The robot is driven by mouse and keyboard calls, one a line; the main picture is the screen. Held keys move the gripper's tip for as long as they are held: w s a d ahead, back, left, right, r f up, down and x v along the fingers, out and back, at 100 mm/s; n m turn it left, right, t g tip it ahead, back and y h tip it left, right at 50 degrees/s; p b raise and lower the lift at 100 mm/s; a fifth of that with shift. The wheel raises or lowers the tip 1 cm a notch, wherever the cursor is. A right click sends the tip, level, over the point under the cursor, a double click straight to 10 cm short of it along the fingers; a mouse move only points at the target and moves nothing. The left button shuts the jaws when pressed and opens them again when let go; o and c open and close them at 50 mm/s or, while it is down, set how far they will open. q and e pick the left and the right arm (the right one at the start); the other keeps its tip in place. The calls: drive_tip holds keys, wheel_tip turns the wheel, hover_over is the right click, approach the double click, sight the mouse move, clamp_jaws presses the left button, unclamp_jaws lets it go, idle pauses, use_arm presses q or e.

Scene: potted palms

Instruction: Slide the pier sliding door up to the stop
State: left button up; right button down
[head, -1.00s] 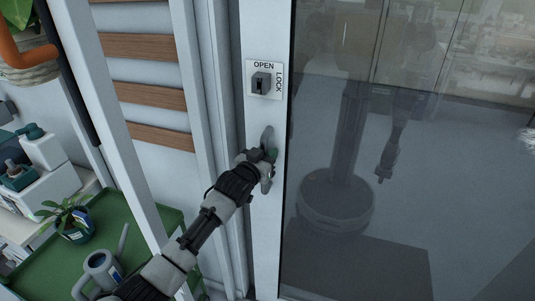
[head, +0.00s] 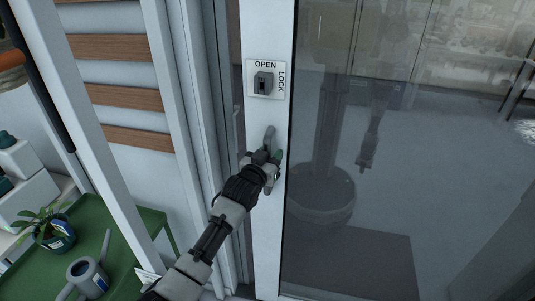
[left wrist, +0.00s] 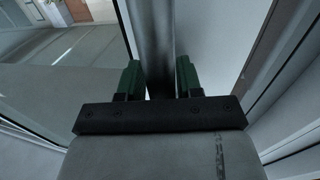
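The sliding door is a glass pane in a white frame (head: 267,230), filling the middle and right of the head view. A grey vertical bar handle (head: 269,136) sits on its left stile. My left gripper (head: 270,160) is at this handle. In the left wrist view the handle bar (left wrist: 152,45) runs between the two green fingers of the left gripper (left wrist: 158,78), which close on it from both sides. A narrow gap shows between the door's left edge and the white jamb (head: 207,150). My right gripper is out of view.
A lock plate (head: 266,79) marked OPEN and LOCK, with a dark knob, is above the handle. A green table (head: 95,245) with a potted plant (head: 52,232) and a watering can (head: 88,277) stands at lower left. A dark mat (head: 350,265) shows through or in the glass.

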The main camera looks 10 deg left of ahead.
use_arm(q)
drive_tip(key=shift+o, duration=0.9)
drive_tip(key=shift+d, duration=0.1)
drive_tip(key=shift+a, duration=0.2)
drive_tip(key=b+v, duration=0.1)
drive_tip(key=v, duration=0.9)
drive_tip(key=shift+s+b, duration=0.4)
drive_tip(key=shift+s, duration=0.05)
drive_tip(key=shift+d, duration=0.1)
